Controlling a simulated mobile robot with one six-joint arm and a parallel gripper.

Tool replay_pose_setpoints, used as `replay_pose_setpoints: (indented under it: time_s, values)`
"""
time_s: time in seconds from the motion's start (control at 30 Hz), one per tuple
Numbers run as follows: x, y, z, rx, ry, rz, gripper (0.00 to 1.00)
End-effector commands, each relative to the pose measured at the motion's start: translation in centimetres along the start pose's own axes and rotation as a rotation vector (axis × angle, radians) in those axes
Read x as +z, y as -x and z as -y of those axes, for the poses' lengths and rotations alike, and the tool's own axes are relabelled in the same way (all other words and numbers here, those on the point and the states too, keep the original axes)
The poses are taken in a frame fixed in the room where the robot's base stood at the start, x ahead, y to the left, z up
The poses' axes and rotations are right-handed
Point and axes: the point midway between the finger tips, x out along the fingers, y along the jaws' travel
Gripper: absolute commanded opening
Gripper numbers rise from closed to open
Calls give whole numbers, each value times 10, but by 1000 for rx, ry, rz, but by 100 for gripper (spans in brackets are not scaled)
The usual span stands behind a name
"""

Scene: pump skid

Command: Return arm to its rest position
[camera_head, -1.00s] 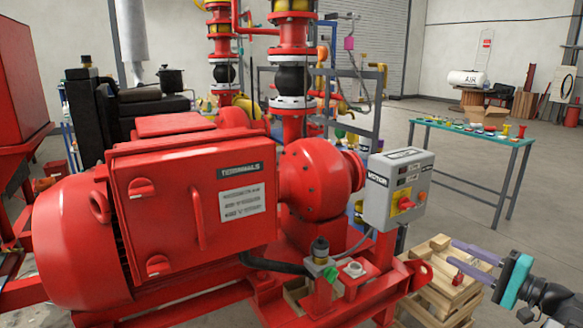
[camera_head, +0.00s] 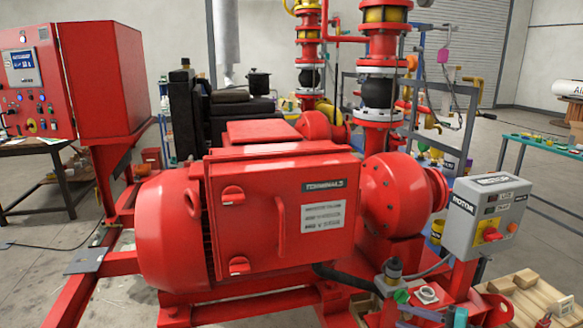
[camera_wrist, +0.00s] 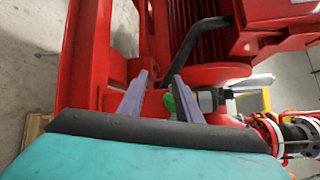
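My gripper (camera_wrist: 159,79) shows in the wrist view as two purple fingers standing apart, with nothing held between them.
A grey motor switch box (camera_head: 487,215) stands right of the pump casing (camera_head: 395,195). Wooden crates (camera_head: 525,298) lie at the bottom right. A red control cabinet (camera_head: 105,85) stands at the left beside a table. A green-topped table (camera_head: 535,142) stands far right, with open floor around it.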

Motion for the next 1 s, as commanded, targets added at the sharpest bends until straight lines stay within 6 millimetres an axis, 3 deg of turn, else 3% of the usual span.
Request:
replay_pose_setpoints:
  time_s: [0.03, 0.2, 0.53, 0.8, 1.0]
  values:
    - [8, -16, -11, 29, -13, 25, 31]
    - [30, -59, -51, 127, -44, 92, 31]
    - [91, -127, -145, 367, -83, 230, 31]
    - [152, -154, -234, 609, -78, 345, 31]
    - [198, -152, -304, 813, -43, 434, 31]
